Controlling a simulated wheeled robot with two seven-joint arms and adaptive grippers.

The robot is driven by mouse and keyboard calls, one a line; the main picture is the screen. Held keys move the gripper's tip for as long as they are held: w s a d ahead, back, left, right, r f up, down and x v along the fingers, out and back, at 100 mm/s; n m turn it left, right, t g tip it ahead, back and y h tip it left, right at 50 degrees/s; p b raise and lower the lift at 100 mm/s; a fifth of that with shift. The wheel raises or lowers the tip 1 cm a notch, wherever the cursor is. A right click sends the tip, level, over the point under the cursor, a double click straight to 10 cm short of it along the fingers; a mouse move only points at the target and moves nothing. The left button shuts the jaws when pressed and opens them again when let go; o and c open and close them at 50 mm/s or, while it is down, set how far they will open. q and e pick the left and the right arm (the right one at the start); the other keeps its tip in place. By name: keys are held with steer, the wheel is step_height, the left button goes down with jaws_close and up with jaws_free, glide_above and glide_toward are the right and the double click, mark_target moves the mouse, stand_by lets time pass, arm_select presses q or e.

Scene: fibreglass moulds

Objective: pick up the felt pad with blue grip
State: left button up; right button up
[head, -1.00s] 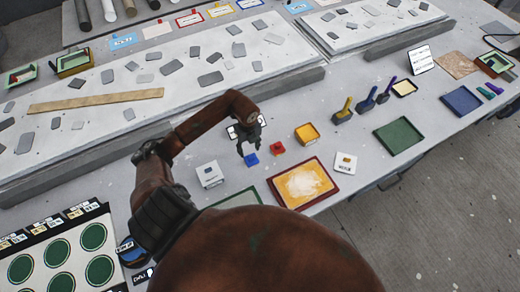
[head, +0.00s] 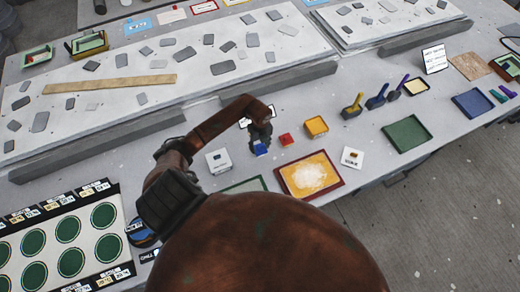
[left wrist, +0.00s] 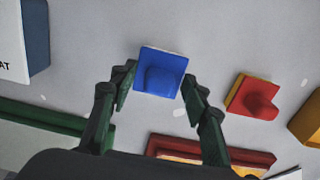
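The felt pad with blue grip (head: 261,149) lies on the grey table, left of a similar red one. In the left wrist view the pad (left wrist: 162,73) is a blue square block with a raised grip in the middle. My left gripper (head: 260,138) is right over it in the head view, hiding part of it. In the left wrist view my left gripper (left wrist: 157,90) is open, with one finger on either side of the pad's near part. I cannot tell whether the fingers touch it. My right gripper is not in view.
The red-gripped pad (left wrist: 252,96) is close to the right finger. A yellow block (head: 316,126) lies beyond it. A white box (head: 218,161) stands on the left. A red-rimmed tray (head: 309,176) and a green-edged tray (head: 245,186) lie in front. A long slab edge (head: 265,88) runs behind.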

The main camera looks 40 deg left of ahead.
mark_target(260, 146)
arm_select(q)
steer(key=shift+s, duration=0.1)
steer(key=c, duration=0.5)
jaws_close()
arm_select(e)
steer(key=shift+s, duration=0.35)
arm_select(q)
steer(key=shift+r, duration=0.15)
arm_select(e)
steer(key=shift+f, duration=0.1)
arm_select(q)
steer(key=shift+r, duration=0.25)
step_height(260, 146, up, 3)
steer(key=shift+f+b, duration=0.2)
steer(key=shift+b, duration=0.45)
steer(key=s+d+r+b, duration=0.2)
steer(key=s+d+r, duration=0.1)
steer(key=d+r, duration=0.6)
steer(key=d, duration=0.4)
steer(key=shift+d+r, duration=0.35)
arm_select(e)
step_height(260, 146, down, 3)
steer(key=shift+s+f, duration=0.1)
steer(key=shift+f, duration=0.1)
arm_select(q)
steer(key=shift+s, duration=0.1)
